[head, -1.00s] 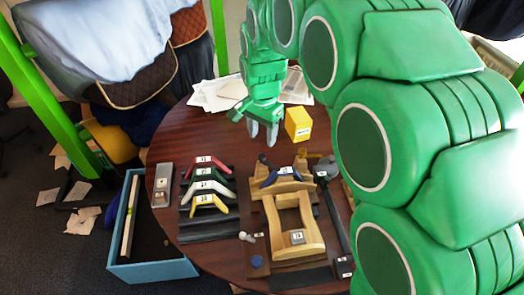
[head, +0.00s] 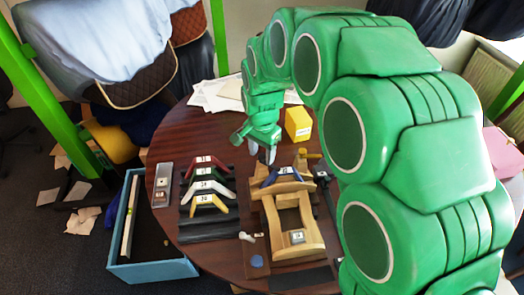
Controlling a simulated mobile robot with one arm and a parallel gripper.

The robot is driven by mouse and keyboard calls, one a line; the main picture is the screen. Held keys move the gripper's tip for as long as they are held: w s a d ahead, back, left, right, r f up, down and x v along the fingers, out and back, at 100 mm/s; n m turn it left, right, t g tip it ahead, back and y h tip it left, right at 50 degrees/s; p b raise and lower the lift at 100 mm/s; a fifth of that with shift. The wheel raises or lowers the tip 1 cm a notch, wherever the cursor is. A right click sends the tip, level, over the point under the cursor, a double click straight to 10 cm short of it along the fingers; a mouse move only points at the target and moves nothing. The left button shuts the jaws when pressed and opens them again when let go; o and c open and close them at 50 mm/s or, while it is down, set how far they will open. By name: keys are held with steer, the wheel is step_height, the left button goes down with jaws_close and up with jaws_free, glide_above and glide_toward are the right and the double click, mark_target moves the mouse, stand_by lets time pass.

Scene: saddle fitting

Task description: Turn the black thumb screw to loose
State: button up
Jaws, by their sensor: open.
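My gripper (head: 263,154) is open, its fingers pointing down at the back left corner of the wooden saddle frame (head: 265,215). The black thumb screw is not clearly visible in the head view; the dark knob seen earlier at this corner is now hidden by the fingers. I cannot tell whether the fingers touch it.
A yellow box (head: 298,124) stands behind the frame, and a brass-coloured handle (head: 311,155) is to the right. Red, white, green and yellow arched pieces (head: 209,202) sit on a dark rack at left. A blue open bin (head: 153,271) stands beside the table.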

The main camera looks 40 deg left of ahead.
steer(key=shift+c, duration=0.3)
jaws_close()
